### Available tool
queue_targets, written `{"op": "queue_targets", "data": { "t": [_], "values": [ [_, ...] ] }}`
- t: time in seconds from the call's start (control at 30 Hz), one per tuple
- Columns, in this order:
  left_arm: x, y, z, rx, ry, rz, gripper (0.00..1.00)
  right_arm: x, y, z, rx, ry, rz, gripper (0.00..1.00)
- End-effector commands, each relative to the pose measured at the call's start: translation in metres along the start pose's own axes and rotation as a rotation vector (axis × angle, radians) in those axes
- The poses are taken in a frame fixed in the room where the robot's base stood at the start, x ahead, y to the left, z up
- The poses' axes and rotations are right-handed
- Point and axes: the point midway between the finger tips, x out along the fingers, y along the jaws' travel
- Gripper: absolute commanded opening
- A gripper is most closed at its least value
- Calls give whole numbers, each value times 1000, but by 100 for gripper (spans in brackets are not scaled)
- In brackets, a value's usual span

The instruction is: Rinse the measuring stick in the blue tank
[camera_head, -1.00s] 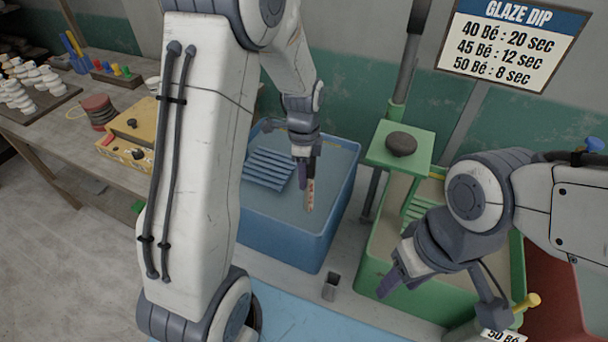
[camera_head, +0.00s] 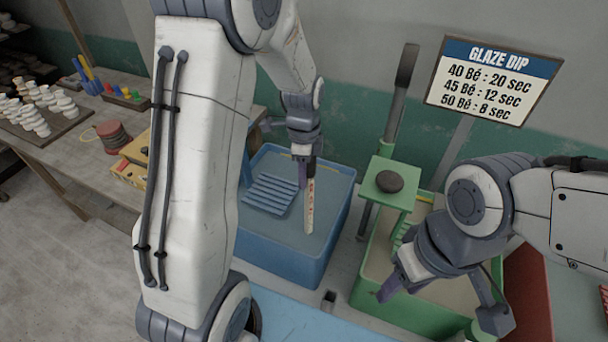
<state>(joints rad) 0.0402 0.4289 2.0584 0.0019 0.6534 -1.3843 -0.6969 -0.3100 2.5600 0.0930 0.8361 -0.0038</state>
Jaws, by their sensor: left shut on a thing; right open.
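The measuring stick (camera_head: 309,205) is a thin pale rod with red and dark markings. My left gripper (camera_head: 308,172) is shut on its upper end and holds it upright over the blue tank (camera_head: 320,262). The tank holds grey-blue liquid and a blue ribbed rack (camera_head: 270,194) at its left side. The stick's whole marked length shows; I cannot tell whether its lower tip touches the liquid. My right gripper (camera_head: 388,287) is open and empty, over the left part of the green tank (camera_head: 385,312).
A green stand (camera_head: 404,207) with a dark round lump (camera_head: 389,181) rises by the green tank. A small dark holder (camera_head: 329,300) stands between the tanks. A wooden table (camera_head: 75,150) with cups is at left.

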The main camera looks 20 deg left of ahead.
Motion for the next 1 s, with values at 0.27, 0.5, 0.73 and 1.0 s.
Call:
{"op": "queue_targets", "data": {
  "t": [0.27, 0.5, 0.73, 1.0],
  "values": [
    [-40, 0, 0, 0, 0, 0, 0, -35, -2, -2, -4, 0, 0, 50],
    [-68, 0, 0, 0, 0, 0, 0, -58, -4, -3, -3, 0, 0, 50],
    [-77, 0, 0, 0, 0, 0, 0, -65, -5, -4, -2, 0, 0, 50],
    [-76, 0, 0, 0, 0, 0, 0, -64, -5, -3, -2, 0, 0, 50]
  ]
}}
